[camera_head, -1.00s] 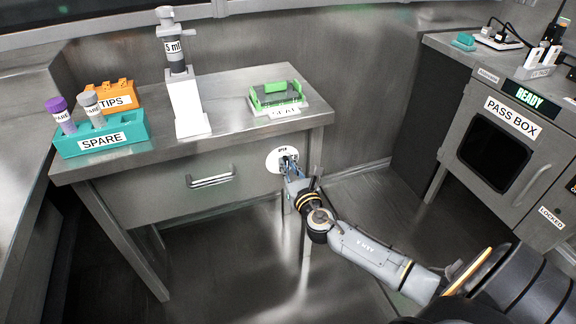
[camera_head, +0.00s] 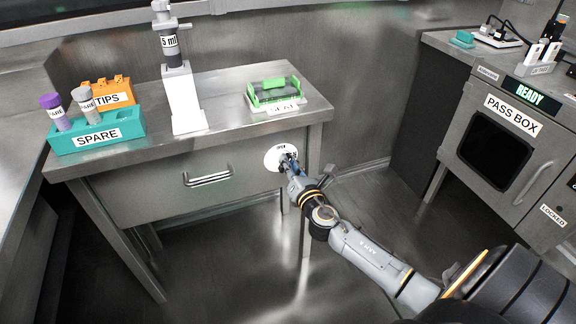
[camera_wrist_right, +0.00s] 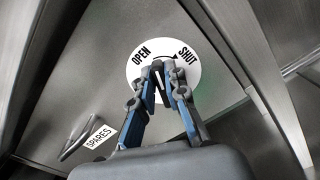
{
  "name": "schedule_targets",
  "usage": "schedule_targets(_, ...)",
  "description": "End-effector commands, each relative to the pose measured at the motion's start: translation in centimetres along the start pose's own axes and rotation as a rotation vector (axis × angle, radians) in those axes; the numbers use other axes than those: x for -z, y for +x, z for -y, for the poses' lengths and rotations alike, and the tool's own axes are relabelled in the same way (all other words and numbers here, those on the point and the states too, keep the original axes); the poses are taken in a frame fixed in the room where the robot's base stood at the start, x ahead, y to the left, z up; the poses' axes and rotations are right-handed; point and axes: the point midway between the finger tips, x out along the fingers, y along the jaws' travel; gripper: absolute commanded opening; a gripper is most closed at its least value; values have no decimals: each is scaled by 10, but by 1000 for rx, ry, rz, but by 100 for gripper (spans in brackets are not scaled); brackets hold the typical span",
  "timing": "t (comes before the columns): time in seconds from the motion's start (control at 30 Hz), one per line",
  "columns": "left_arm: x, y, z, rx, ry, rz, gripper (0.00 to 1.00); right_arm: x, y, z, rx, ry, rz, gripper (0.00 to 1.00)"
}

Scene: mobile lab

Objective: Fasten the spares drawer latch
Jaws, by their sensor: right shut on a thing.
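The spares drawer (camera_head: 140,196) is the metal front under the table, with a bar handle (camera_head: 208,181); it looks closed. Its "SPARES" label (camera_wrist_right: 98,137) shows in the wrist view. At its right end is the latch's round white plate (camera_head: 272,157), marked OPEN and SHUT with a curved arrow towards SHUT; the plate (camera_wrist_right: 135,72) is clearer in the wrist view. My right gripper (camera_wrist_right: 163,72) is shut on the small latch knob at the plate's middle, also in the head view (camera_head: 288,161). The fingers mostly hide the knob, so I cannot tell its exact angle. My left gripper is out of view.
On the table (camera_head: 225,90) stand a teal SPARE rack (camera_head: 131,124), an orange TIPS box (camera_head: 124,86), a 5 ml pipette stand (camera_head: 184,105) and a green rack (camera_head: 291,91). The pass box (camera_head: 520,165) is at the right. The floor before the drawer is clear.

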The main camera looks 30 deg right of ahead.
Motion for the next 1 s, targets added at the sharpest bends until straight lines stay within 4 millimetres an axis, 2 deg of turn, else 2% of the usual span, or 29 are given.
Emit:
schedule_targets(0.6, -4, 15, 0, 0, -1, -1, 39, 3, 0, 11, 2, 590, 3, 0)
schedule_targets(0.8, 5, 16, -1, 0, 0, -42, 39, 5, 0, 13, 1, 771, 3, 0)
schedule_targets(1.0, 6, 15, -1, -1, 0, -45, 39, 6, 0, 15, 1, 921, 3, 0)
